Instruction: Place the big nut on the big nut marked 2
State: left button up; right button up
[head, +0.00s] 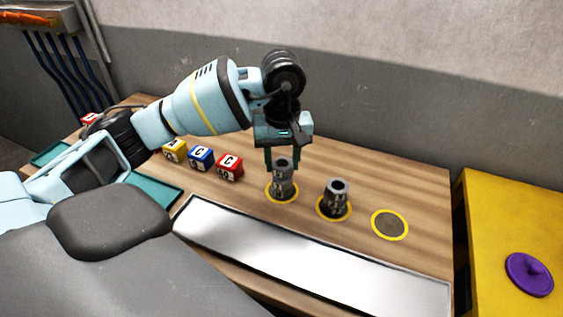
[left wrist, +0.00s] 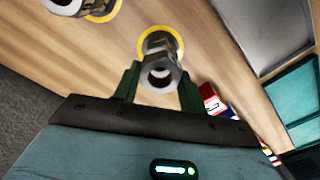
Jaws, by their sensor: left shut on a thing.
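My left gripper (head: 282,160) points down and is shut on a grey metal big nut (head: 283,166) with a hole through it; the nut also shows between the fingers in the left wrist view (left wrist: 160,73). Directly below it, another grey nut (head: 282,189) stands in the left yellow ring, also visible in the left wrist view (left wrist: 158,42). The two look lined up; I cannot tell whether they touch. Grey nut-like metal (head: 335,200) stands upright in the middle yellow ring. Its markings and those of the lower nut are too small to read. My right gripper is not in view.
The right yellow ring (head: 390,225) is empty. A pale metal plate (head: 300,255) lies along the table's front. Yellow (head: 174,151), blue (head: 201,158) and red (head: 229,167) lettered blocks stand left of the rings. A yellow surface with a purple knob (head: 530,274) is at right.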

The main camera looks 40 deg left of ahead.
aim_at(282, 163)
pick_arm(q)
jog(key=shift+f, duration=0.65)
jog(key=shift+f, duration=0.1)
jog(key=shift+f, duration=0.15)
jog(key=o, duration=1.1)
notch_tip(282, 163, up, 12)
jog(key=shift+r+p, duration=0.25)
jog(key=shift+p, duration=0.2)
